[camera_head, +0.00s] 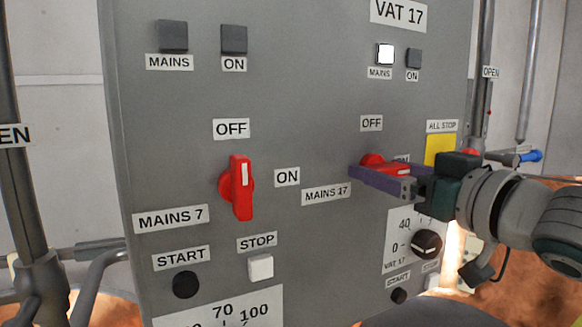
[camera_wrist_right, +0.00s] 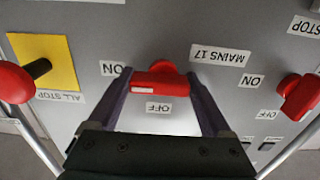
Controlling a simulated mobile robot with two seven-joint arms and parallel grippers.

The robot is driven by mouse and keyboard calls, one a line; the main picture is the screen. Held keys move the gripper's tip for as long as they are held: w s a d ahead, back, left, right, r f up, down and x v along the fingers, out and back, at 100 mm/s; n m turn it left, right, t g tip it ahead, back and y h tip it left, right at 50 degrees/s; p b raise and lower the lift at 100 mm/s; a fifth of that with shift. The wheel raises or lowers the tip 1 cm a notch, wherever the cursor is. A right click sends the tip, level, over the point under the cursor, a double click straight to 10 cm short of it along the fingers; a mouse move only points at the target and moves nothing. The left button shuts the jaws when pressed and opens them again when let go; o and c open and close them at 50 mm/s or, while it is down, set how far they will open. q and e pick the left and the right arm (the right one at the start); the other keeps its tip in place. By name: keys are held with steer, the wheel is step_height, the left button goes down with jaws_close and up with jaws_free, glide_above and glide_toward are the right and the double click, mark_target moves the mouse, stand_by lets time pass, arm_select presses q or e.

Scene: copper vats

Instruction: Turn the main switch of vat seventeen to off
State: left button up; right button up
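The vat 17 main switch (camera_head: 397,169) is a red rotary handle lying sideways beside a partly hidden ON label. In the right wrist view the same switch (camera_wrist_right: 162,84) shows its white mark at the end towards the ON label. My right gripper (camera_head: 388,178) is at it, with its purple fingers spread around the handle. In the right wrist view the fingers (camera_wrist_right: 161,92) stand at the handle's two ends, with hardly any gap visible; I cannot tell whether they touch. The OFF label (camera_head: 371,123) is above the switch. My left gripper is not in view.
The red MAINS 7 switch (camera_head: 241,188) stands upright to the left on the same grey panel. The vat 17 MAINS lamp (camera_head: 385,54) is lit white. A red ALL STOP button (camera_wrist_right: 12,82) on a yellow plate (camera_wrist_right: 48,62) sits close beside my right gripper. A black dial (camera_head: 427,243) is below.

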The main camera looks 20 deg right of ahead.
steer(key=c, duration=0.8)
steer(key=shift+c, duration=0.2)
steer(key=shift+n, duration=0.4)
steer(key=n, duration=0.2)
steer(key=shift+r+n, duration=0.1)
steer(key=shift+n, duration=0.3)
steer(key=n, duration=0.5)
steer(key=shift+r+n, duration=0.1)
steer(key=shift+n, duration=0.2)
steer(key=n, duration=0.4)
steer(key=shift+a, duration=0.15)
steer(key=n, duration=0.4)
steer(key=shift+n, duration=0.3)
steer(key=shift+a+n, duration=0.1)
steer(key=shift+n, duration=0.2)
